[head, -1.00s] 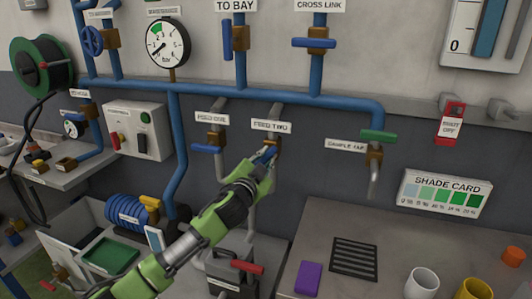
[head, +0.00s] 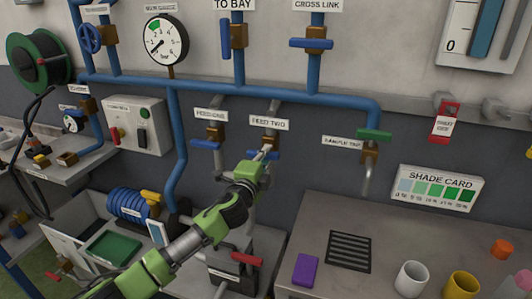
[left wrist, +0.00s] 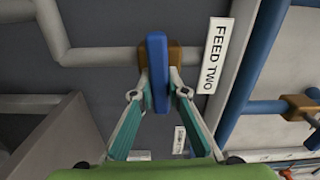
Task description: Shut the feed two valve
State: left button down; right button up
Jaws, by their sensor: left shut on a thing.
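The feed two valve has a brown body (head: 271,143) on a grey pipe under the FEED TWO label (head: 269,122). Its blue lever (head: 275,155) lies crosswise to the pipe, much like the feed one lever (head: 206,144) to its left. My left gripper (head: 264,152) reaches up to it from below. In the left wrist view the blue lever (left wrist: 158,65) stands between the two fingertips of my left gripper (left wrist: 159,88), which are shut on it. The label shows beside it (left wrist: 217,55), its text running along the lever. My right gripper is not in view.
The sample tap (head: 370,150) with a green lever is at right. A pressure gauge (head: 166,40) and the cross link valve (head: 312,43) sit above. A grey unit with a red handle (head: 246,258) stands below. The bench (head: 320,215) holds a purple block (head: 306,270) and mugs.

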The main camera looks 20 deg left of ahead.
pick_arm(q)
jog(key=shift+f+m, duration=0.15)
jog(key=shift+m, duration=0.35)
jog(key=c, duration=2)
grip_release()
jog(key=shift+o, duration=0.2)
jog(key=s, duration=1.2)
jog(key=shift+a, duration=0.15)
